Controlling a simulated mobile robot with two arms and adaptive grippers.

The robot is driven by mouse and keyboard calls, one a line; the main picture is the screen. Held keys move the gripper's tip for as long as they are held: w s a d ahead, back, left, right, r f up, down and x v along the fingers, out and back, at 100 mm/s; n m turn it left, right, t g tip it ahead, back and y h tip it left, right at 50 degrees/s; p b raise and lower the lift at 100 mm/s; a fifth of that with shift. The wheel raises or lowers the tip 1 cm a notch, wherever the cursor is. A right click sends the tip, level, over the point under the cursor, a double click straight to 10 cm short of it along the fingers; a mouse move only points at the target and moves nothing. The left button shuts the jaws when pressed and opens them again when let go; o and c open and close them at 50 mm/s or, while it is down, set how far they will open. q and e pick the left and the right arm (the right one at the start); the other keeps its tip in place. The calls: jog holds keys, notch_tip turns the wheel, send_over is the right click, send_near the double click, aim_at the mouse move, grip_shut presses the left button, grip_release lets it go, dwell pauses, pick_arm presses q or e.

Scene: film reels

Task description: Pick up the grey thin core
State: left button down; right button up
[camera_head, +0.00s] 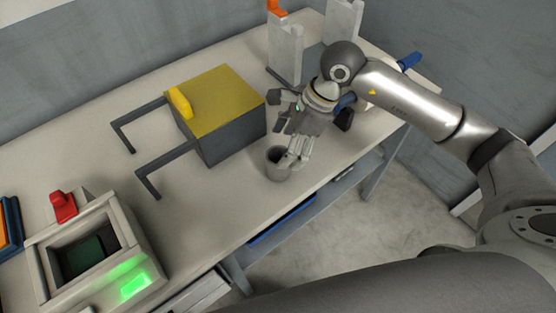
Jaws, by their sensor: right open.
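The grey thin core (273,169) is a short, hollow grey cylinder standing upright near the table's front edge. My right gripper (295,154) points down at the core's right side, with its fingertips over or close to the rim. It is open. Whether a finger touches the core or sits inside its opening I cannot tell. The fingers hide part of the core's right rim. My left gripper is not in view.
A grey box with a yellow lid (222,98) stands left of the core, with two dark bracket arms. A light device with a green glowing button (135,286) and red knob (63,206) is at lower left. Grey upright stands (286,52) are behind my gripper.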

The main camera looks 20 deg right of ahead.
aim_at(278, 155)
jog(key=x, duration=0.1)
jog(key=p+x, duration=0.1)
jog(key=x, duration=0.1)
jog(key=p+x, duration=0.1)
jog(key=shift+w+f, duration=0.15)
jog(key=shift+w, duration=0.1)
jog(key=shift+w+a+f, duration=0.1)
jog(key=shift+a+f, duration=0.15)
jog(key=shift+f, duration=0.25)
jog(key=c, duration=1.1)
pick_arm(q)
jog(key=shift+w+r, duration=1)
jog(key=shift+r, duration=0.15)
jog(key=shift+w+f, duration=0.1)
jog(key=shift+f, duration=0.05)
pick_arm(e)
jog(key=shift+r, duration=0.15)
